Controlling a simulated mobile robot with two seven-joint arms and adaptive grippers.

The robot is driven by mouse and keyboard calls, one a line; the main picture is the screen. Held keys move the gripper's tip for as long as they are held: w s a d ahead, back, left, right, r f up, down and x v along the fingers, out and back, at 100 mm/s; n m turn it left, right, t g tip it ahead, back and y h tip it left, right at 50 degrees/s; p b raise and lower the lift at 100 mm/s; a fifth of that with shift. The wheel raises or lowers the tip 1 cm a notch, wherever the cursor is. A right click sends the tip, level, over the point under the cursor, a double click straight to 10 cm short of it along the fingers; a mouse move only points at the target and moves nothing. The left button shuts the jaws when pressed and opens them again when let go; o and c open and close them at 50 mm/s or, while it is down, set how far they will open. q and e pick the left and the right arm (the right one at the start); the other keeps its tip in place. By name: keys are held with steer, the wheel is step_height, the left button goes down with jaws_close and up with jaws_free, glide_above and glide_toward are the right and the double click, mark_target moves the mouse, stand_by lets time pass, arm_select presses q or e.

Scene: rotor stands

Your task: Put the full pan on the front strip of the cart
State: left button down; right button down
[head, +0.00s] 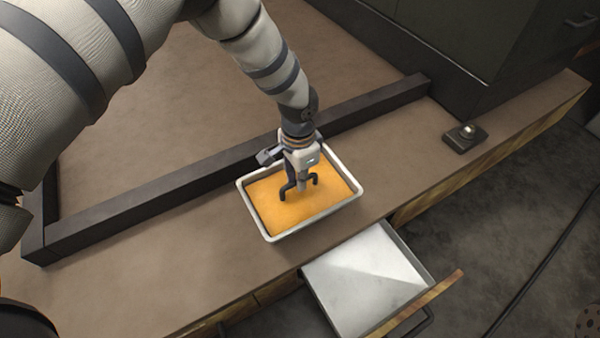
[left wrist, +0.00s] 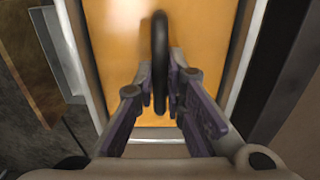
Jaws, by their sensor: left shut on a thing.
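The full pan (head: 258,222) is a pale rectangular tray filled with a flat orange-yellow content. In the head view it is over the brown front strip (head: 160,277), between the dark raised bar and the front edge. I cannot tell whether it rests on the strip or is held just above it. My left gripper (head: 301,186) points down at the middle of the pan. It is shut on the pan's dark handle (left wrist: 160,60), which shows between the fingers in the left wrist view. The right gripper is not in view.
The dark raised bar (head: 150,207) runs behind the pan. An open drawer (head: 365,275) with a pale bottom juts out below the front edge. A small dark block with a shiny knob (head: 465,136) stands at the right. The strip left of the pan is clear.

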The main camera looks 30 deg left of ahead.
mark_target(299, 194)
arm_select(q)
steer(key=shift+f+b, duration=1.75)
steer(key=shift+f, duration=1.8)
steer(key=c, duration=1.6)
jaws_free()
step_height(299, 194, up, 12)
steer(key=shift+r, duration=0.1)
